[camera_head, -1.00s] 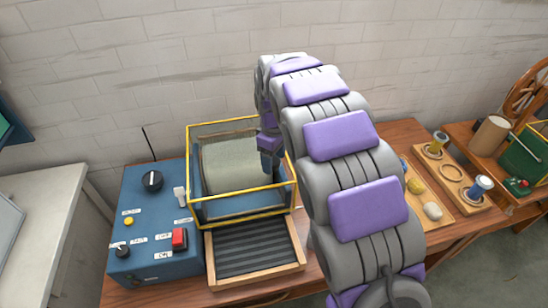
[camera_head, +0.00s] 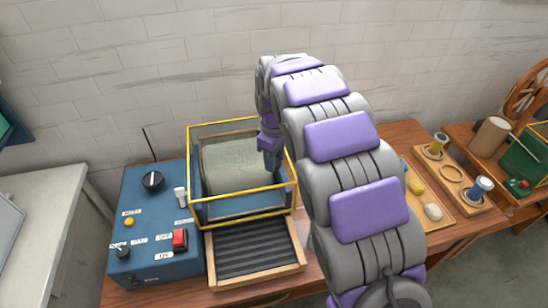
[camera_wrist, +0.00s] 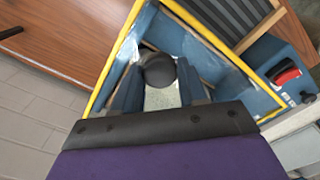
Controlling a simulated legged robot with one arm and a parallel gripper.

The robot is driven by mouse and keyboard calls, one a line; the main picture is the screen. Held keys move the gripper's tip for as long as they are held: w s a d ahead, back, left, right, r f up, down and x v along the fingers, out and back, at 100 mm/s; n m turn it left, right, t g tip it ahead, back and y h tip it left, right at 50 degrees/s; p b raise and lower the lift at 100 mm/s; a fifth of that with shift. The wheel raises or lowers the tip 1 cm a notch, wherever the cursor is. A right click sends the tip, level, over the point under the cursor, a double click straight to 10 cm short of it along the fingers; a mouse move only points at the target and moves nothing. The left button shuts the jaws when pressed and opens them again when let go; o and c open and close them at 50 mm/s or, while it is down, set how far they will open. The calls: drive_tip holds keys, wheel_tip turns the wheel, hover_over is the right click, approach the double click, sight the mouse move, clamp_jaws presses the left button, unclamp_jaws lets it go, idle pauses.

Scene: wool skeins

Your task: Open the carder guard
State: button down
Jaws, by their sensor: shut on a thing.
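The carder guard (camera_head: 245,193) is a clear box with yellow edges. It stands down over the carder, with the pale grey-green drum (camera_head: 232,163) showing inside. My gripper (camera_head: 272,168) is at the guard's right side in the head view, its tips partly hidden by my arm and the guard's frame. In the wrist view, my gripper's two dark blue fingers (camera_wrist: 160,92) are closed in on a round black knob (camera_wrist: 158,68), one on each side. The guard's yellow edge (camera_wrist: 112,65) also shows there. How the knob joins the guard is hidden.
A blue control box (camera_head: 150,215) with a black dial, red switch and white lever stands left of the guard. A ribbed feed tray (camera_head: 250,247) lies in front. On the right, a wooden tray (camera_head: 436,208) holds wool pieces. My arm covers the middle of the table.

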drive_tip(key=w+d+p, duration=0.4)
drive_tip(key=d, duration=1)
drive_tip(key=w+d+p, duration=0.4)
drive_tip(key=d+p, duration=0.1)
drive_tip(key=d, duration=1)
drive_tip(key=shift+w, duration=0.2)
drive_tip(key=c, duration=0.6)
unclamp_jaws()
drive_tip(key=shift+r, duration=0.1)
wheel_tip(320, 180, up, 17)
drive_tip(key=shift+r+p, duration=0.1)
drive_tip(key=shift+p, duration=1)
